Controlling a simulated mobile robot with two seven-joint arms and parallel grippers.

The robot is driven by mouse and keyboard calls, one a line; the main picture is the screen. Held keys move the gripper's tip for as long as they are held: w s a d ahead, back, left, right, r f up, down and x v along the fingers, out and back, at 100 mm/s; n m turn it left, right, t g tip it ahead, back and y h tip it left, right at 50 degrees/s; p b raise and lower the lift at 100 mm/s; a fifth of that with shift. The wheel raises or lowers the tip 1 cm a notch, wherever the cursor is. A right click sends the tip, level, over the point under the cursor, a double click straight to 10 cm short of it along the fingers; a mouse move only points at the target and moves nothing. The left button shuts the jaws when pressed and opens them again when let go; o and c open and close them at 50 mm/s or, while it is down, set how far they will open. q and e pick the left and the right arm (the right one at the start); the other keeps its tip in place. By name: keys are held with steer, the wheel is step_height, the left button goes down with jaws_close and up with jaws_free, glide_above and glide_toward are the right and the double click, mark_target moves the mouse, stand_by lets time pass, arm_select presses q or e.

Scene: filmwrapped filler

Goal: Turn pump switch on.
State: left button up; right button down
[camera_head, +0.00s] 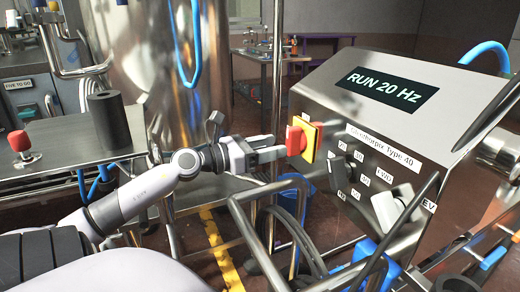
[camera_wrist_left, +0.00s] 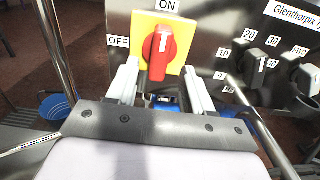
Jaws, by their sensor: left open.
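The pump switch is a red knob (camera_wrist_left: 160,52) on a yellow square plate (camera_wrist_left: 178,27), with ON printed above and OFF to the left. Its white mark points up toward ON. In the head view the red knob (camera_head: 294,140) sits on the left side of the steel control box (camera_head: 400,110). The box's display (camera_head: 386,85) reads RUN 20 Hz. My left gripper (camera_head: 277,150) is at the knob. In the left wrist view the fingers of the left gripper (camera_wrist_left: 160,66) are apart, on either side of the knob's lower end. Contact cannot be told. My right gripper is not in view.
A grey-white handle (camera_head: 392,206) juts from the panel. Cables and metal bars lie below the box. A steel tank (camera_head: 200,70) and a side table with a red button (camera_head: 19,141) stand left.

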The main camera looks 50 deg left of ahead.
arm_select(q)
steer(key=shift+v, duration=1.25)
